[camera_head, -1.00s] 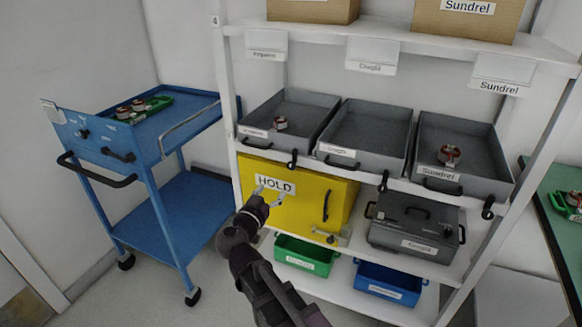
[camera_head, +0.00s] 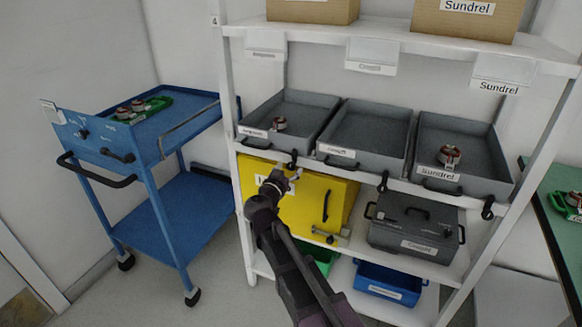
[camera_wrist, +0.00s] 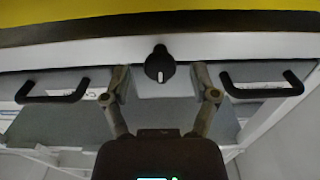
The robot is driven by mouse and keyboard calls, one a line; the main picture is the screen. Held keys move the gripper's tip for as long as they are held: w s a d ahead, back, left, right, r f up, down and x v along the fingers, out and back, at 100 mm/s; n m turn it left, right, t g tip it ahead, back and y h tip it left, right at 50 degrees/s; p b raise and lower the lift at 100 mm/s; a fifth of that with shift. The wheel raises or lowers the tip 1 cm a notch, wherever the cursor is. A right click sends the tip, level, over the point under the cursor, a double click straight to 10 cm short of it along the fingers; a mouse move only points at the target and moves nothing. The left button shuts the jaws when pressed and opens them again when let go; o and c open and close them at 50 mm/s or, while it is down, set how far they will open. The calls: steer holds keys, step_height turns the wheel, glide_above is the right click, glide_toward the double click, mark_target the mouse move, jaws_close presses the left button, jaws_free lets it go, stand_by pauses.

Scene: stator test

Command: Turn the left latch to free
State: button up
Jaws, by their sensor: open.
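The left latch (camera_head: 292,160) is a small black knob on the shelf edge, between the left and middle grey trays. My gripper (camera_head: 280,178) is just below and in front of it, over the yellow box. In the wrist view the latch (camera_wrist: 160,66) is a black knob with a white mark, the mark pointing down in that picture. My open gripper fingers (camera_wrist: 161,78) stand on either side of it with gaps; I cannot tell how far off in depth they are. Two similar latches, middle (camera_head: 383,181) and right (camera_head: 488,207), hang farther right.
Tray handles flank the latch in the wrist view, on the left (camera_wrist: 52,91) and right (camera_wrist: 262,86). The yellow box (camera_head: 345,190) sits directly below the tray shelf; my gripper partly hides its label. A blue cart (camera_head: 170,225) stands left, with free floor beside it.

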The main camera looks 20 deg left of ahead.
steer(key=shift+w, duration=0.85)
steer(key=shift+c, duration=0.2)
jaws_close()
